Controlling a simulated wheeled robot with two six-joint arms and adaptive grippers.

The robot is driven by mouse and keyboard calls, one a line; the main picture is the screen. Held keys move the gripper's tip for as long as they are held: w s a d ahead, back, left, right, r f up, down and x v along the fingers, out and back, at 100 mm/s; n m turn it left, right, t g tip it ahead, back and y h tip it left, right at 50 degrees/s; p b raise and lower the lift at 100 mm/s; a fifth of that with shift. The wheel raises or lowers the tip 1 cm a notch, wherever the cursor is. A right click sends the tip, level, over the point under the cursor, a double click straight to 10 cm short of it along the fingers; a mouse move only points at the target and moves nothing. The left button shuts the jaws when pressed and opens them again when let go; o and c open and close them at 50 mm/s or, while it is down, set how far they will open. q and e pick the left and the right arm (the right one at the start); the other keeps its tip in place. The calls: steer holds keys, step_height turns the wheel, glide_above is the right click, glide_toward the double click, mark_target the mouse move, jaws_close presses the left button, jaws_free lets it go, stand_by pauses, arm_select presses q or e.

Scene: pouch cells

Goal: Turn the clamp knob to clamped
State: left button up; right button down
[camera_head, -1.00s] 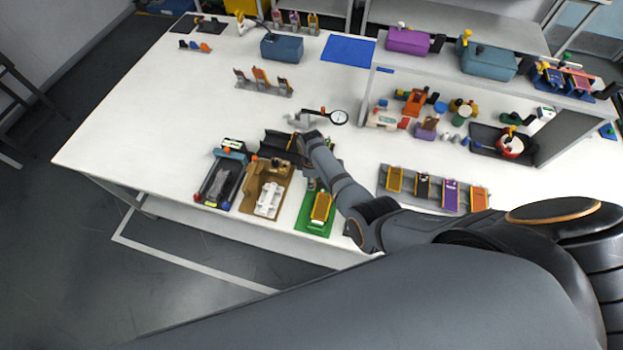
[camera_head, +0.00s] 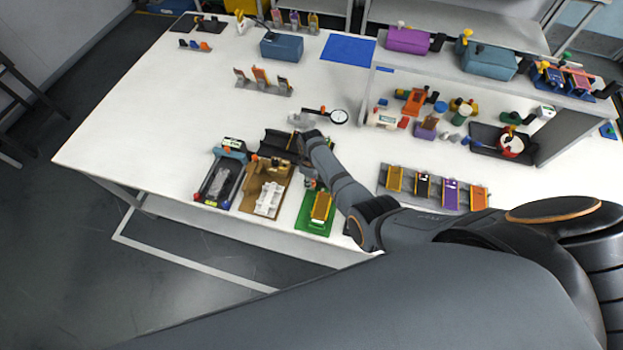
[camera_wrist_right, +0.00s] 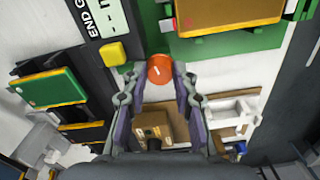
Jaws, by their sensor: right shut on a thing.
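The clamp knob (camera_wrist_right: 160,70) is a round orange knob with a short white mark, in the right wrist view. It sits below the green fixture (camera_wrist_right: 225,48), which carries a gold pouch cell (camera_wrist_right: 225,14). My right gripper (camera_wrist_right: 157,80) is shut on the knob, one finger on each side. In the head view the green fixture (camera_head: 303,224) and its gold cell (camera_head: 321,206) are at the table's front edge, just below my right wrist. My wrist hides much of the gripper there. My left gripper is not in view.
A brown fixture (camera_head: 249,200) with a white part (camera_head: 268,199) stands left of the green one. In the right wrist view, a yellow button (camera_wrist_right: 112,54) and a display (camera_wrist_right: 112,18) are close to the left finger. A rack of colored cells (camera_head: 433,190) stands to the right.

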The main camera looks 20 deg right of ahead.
steer(key=c, duration=1.3)
jaws_free()
steer(key=shift+c, duration=0.2)
step_height(320, 180, up, 12)
